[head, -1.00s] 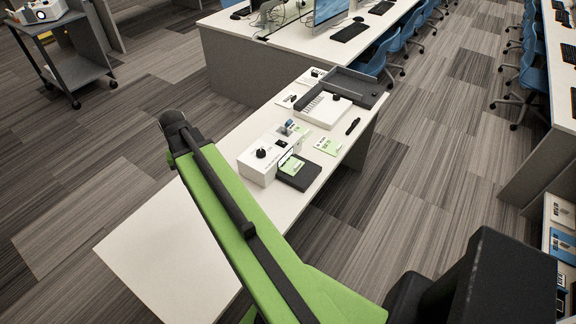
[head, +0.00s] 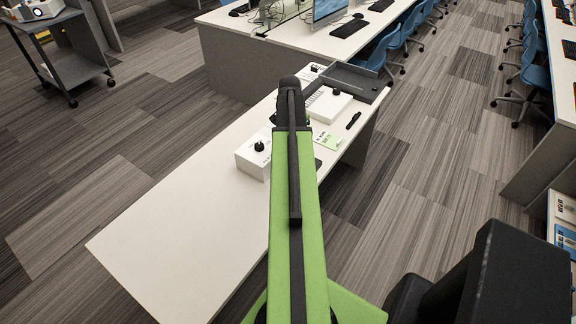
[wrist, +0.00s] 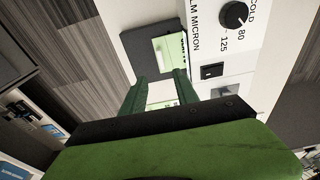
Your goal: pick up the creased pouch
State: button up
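A pale green sheet with a whitish area (wrist: 172,52), possibly the pouch, lies on a dark pad (wrist: 138,42) beside the white laminator (wrist: 212,40) in the wrist view. I cannot make out a crease. My gripper (wrist: 160,76) is open, its two green fingers apart with nothing held between them. Another pale white and green piece (wrist: 160,94) shows through the gap between the fingers. In the head view my arm hides the gripper and most of the dark pad; the laminator (head: 254,157) shows left of the arm.
The white table (head: 185,225) is bare at its near left end. A green and white card (head: 327,138), a black pen (head: 353,120) and a dark tray (head: 362,84) lie right of my arm. A dark cart (head: 75,60) stands far left. Blue chairs (head: 394,45) line the back desk.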

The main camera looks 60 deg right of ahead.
jog(key=f+b, duration=0.3)
jog(key=f, duration=0.1)
jog(key=d+f+b, duration=0.1)
jog(key=f+b, duration=0.3)
jog(key=d+f+b, duration=0.1)
jog(key=f+b, duration=0.3)
jog(key=shift+w+f, duration=0.1)
jog(key=shift+f, duration=0.3)
jog(key=shift+r, duration=0.2)
jog(key=shift+c, duration=0.3)
grip_shut()
